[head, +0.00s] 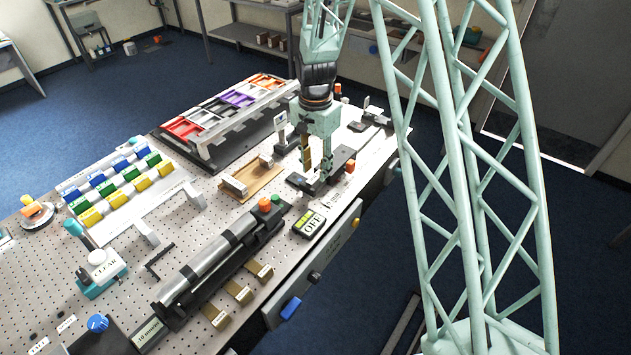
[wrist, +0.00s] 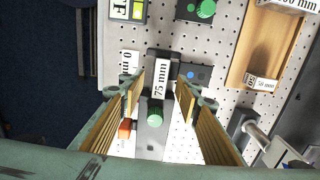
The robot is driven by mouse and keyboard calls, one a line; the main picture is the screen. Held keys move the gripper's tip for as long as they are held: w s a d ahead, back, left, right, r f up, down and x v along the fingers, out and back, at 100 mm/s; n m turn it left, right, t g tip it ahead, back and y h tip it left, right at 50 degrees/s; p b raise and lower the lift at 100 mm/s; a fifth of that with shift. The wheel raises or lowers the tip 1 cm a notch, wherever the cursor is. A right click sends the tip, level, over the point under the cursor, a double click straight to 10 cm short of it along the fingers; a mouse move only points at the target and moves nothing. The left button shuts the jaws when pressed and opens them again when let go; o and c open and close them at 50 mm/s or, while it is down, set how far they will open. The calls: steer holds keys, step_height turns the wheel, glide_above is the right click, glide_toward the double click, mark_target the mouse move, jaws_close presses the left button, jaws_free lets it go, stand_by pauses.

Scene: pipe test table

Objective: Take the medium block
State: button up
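A pale block labelled 75 mm (wrist: 162,78) lies in a black fixture (wrist: 150,135) with a green knob, in the middle of the wrist view. My gripper (wrist: 160,88) is open above it. Its two fingers stand to the left and right of the block with a gap on each side. In the head view my gripper (head: 316,170) points down over the same black fixture, and the block is largely hidden there. A wooden tray (wrist: 273,50) holds a block marked 50 mm (wrist: 262,83) and a larger block (wrist: 298,4), partly cut off.
The tray (head: 252,181) is left of my gripper in the head view. Coloured trays (head: 215,117) stand behind on a rack. Some perforated table top is bare.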

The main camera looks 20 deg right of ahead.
mark_target(316, 176)
steer(key=shift+f, duration=2.3)
steer(key=shift+c, duration=0.9)
steer(key=shift+w, duration=0.1)
jaws_close()
steer(key=shift+r, duration=0.15)
steer(key=shift+r+p, duration=0.7)
steer(key=shift+r, duration=1)
steer(key=s+r+b, duration=0.1)
steer(key=s+b, duration=0.3)
steer(key=s, duration=1.2)
steer(key=shift+a+r+b, duration=0.15)
steer(key=shift+a+b, duration=0.2)
steer(key=shift+a, duration=0.1)
